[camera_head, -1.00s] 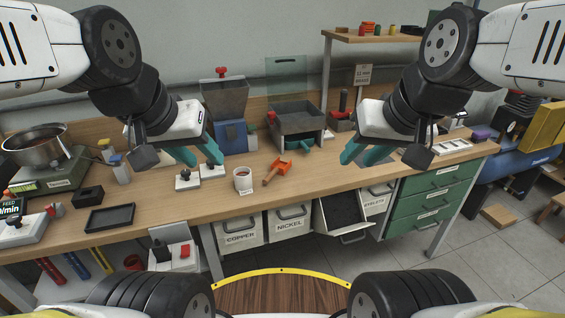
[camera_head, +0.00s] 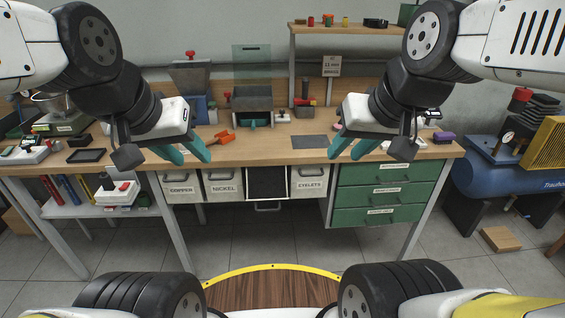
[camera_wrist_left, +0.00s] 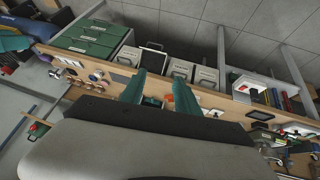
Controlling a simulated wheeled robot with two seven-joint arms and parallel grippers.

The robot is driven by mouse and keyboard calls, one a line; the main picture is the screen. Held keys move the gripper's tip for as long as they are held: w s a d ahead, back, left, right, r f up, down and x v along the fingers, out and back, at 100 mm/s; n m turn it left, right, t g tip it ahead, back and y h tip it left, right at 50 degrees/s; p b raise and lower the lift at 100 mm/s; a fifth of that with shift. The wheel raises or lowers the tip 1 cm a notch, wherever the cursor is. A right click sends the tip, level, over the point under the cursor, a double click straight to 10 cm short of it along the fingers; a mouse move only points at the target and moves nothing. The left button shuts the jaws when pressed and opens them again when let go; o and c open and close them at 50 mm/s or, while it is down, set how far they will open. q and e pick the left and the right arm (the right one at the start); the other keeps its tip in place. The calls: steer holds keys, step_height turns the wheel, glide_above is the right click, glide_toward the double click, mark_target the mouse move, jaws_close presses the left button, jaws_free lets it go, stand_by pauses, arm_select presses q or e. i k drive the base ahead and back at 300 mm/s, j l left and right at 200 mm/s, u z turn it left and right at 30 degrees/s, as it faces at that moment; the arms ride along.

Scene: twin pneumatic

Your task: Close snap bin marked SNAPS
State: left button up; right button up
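An open bin (camera_head: 267,184) with a dark interior is tipped out from the row under the workbench, between the bins marked NICKEL (camera_head: 223,186) and EYELETS (camera_head: 308,183). I cannot read its own label. It also shows in the left wrist view (camera_wrist_left: 152,60). My left gripper (camera_head: 192,160) is open and empty, up and to the left of the open bin. Its parted teal fingers also show in the left wrist view (camera_wrist_left: 159,77). My right gripper (camera_head: 346,157) is open and empty, up and to the right of it. Neither gripper touches the bin.
The bin marked COPPER (camera_head: 181,189) is closed at the row's left. Green drawers (camera_head: 387,193) stand at the right. An orange-handled tool (camera_head: 224,137) lies on the workbench (camera_head: 270,154). A blue compressor (camera_head: 520,175) is at far right. The floor before the bins is clear.

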mark_target(262, 182)
steer(key=k+l+u, duration=0.15)
steer(key=l, duration=0.3)
steer(key=k+l+u, duration=0.1)
steer(key=k+l, duration=0.15)
steer(key=l, duration=0.2)
steer(key=k+l+u, duration=0.15)
steer(key=l, duration=0.25)
steer(key=k+l+u, duration=0.15)
steer(key=k+l, duration=0.2)
steer(key=i+l+u, duration=0.25)
steer(key=l+u, duration=0.2)
steer(key=i+l+u, duration=0.25)
steer(key=l, duration=0.15)
steer(key=k, duration=0.1)
